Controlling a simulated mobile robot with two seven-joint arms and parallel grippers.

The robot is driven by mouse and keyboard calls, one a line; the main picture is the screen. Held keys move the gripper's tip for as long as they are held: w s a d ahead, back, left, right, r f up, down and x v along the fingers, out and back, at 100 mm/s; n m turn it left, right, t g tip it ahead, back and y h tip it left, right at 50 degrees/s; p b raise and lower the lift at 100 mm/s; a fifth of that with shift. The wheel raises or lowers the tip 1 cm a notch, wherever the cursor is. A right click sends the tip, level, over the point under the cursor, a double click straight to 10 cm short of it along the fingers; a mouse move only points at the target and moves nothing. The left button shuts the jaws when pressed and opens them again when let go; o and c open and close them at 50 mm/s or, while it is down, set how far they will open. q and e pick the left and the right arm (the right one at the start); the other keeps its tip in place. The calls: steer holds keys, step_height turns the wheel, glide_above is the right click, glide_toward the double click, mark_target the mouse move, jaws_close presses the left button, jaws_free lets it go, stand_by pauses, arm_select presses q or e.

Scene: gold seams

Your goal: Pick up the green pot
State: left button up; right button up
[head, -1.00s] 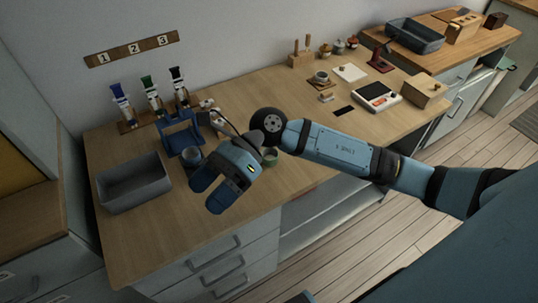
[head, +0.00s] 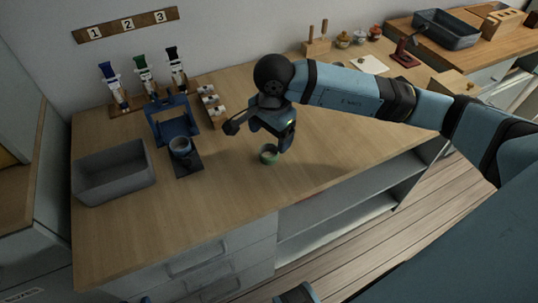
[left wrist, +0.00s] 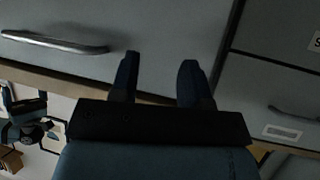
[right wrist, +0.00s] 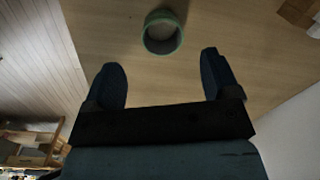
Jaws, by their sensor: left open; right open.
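The green pot (head: 269,154) is a small round cup standing upright on the wooden table, near its front edge. In the right wrist view the pot (right wrist: 162,36) shows its open top and pale inside, ahead of the fingertips and between their lines. My right gripper (head: 284,142) is above and close to the pot in the head view. In the right wrist view its fingers (right wrist: 167,72) are apart with nothing between them. My left gripper (left wrist: 157,75) is open and empty, facing the grey drawer fronts; the head view does not show its fingers.
A grey bin (head: 112,183) stands at the table's left. The table (head: 330,150) right of the pot is clear.

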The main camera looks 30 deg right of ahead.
mark_target(267, 153)
steer(key=f, duration=0.7)
steer(key=shift+w+a+f+b, duration=0.25)
steer(key=shift+a+b, duration=0.05)
steer(key=c, duration=1)
